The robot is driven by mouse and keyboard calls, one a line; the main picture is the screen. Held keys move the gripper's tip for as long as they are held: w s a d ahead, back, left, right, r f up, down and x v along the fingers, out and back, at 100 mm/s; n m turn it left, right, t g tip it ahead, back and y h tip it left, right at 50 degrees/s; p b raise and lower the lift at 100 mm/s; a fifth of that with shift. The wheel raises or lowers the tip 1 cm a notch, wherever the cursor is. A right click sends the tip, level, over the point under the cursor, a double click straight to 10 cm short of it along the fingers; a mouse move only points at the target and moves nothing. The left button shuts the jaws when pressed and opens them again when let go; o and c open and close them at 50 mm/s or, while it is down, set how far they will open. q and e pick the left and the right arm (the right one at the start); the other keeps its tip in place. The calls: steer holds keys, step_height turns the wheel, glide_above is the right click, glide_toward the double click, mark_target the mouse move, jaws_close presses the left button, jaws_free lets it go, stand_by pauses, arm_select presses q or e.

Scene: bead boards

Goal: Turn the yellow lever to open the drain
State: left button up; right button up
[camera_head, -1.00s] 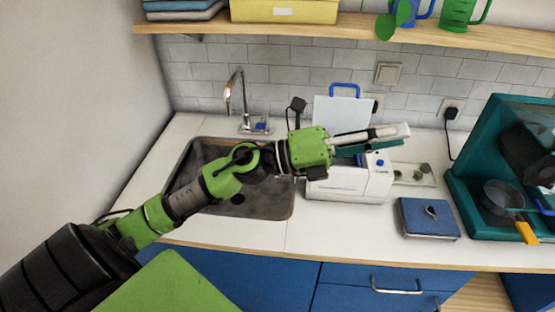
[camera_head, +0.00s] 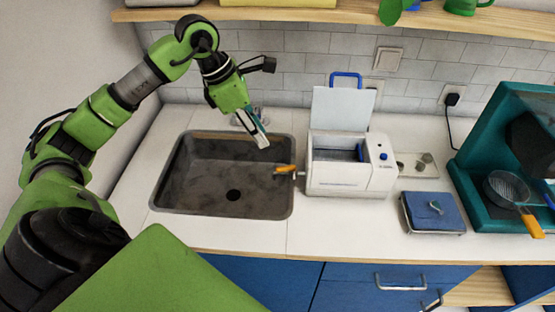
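The yellow lever (camera_head: 284,169) sticks out from the left side of a white box-shaped machine (camera_head: 345,175), over the sink's right rim. The machine's white lid (camera_head: 342,109) with a blue handle stands raised, and its basin shows open. My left gripper (camera_head: 262,141) hangs pointing down over the back right of the sink. It is above and left of the lever, apart from it in the picture. Its fingers are seen nearly edge-on, so their opening is unclear. My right gripper is out of view.
A dark sink (camera_head: 165,187) with a round drain hole lies left of the machine. The faucet is mostly hidden behind my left gripper. A blue box (camera_head: 433,215) and a teal cabinet (camera_head: 475,215) with an orange-handled strainer stand to the right. A wooden shelf (camera_head: 320,17) runs above.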

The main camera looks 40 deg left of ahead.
mark_target(281, 168)
arm_select(q)
steer(key=p+x, duration=0.3)
steer(key=x, duration=0.8)
steer(key=shift+d, duration=0.2)
steer(key=shift+w+d+f, duration=0.1)
steer(key=shift+w+f, duration=0.15)
steer(key=shift+f, duration=0.45)
jaws_close()
